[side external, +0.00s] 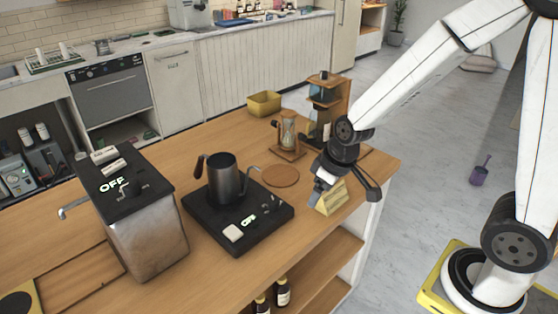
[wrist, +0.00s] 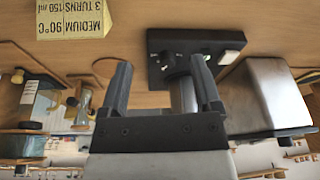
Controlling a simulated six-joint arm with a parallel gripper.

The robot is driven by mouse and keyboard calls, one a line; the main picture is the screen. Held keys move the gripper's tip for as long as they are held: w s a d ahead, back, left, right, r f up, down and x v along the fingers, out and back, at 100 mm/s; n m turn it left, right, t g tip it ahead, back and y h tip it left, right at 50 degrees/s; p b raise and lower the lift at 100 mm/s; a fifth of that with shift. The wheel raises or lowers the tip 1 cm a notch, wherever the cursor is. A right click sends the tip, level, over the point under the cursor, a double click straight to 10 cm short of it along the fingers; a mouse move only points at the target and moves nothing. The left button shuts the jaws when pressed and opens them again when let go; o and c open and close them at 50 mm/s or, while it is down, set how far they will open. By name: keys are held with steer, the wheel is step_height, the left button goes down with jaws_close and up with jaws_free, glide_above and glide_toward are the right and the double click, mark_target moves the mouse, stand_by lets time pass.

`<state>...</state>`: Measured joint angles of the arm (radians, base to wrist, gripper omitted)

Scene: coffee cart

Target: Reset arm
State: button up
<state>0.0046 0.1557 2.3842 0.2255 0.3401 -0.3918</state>
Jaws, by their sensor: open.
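My gripper (side external: 322,190) hangs over the right part of the wooden counter, by a small yellow wedge-shaped sign (side external: 332,198). Its jaws are apart and empty between the fingers in the wrist view (wrist: 163,70). In the wrist view, the sign (wrist: 72,18) reads "MEDIUM 90°C 3 TURNS 150 ml", upside down, and lies away from the fingers. My arm reaches in from the upper right in the side view.
A dark kettle (side external: 225,178) stands on a black base (side external: 262,222) marked OFF. A steel box-shaped machine (side external: 150,238), also marked OFF, is at left. A round wooden coaster (side external: 280,176), an hourglass-shaped glass vessel (side external: 288,132) and a yellow bin (side external: 264,103) sit farther back.

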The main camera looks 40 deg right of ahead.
steer(key=s+d+m, duration=0.1)
steer(key=s+m, duration=0.1)
steer(key=s, duration=0.4)
steer(key=shift+h, duration=0.4)
steer(key=shift+d, duration=0.1)
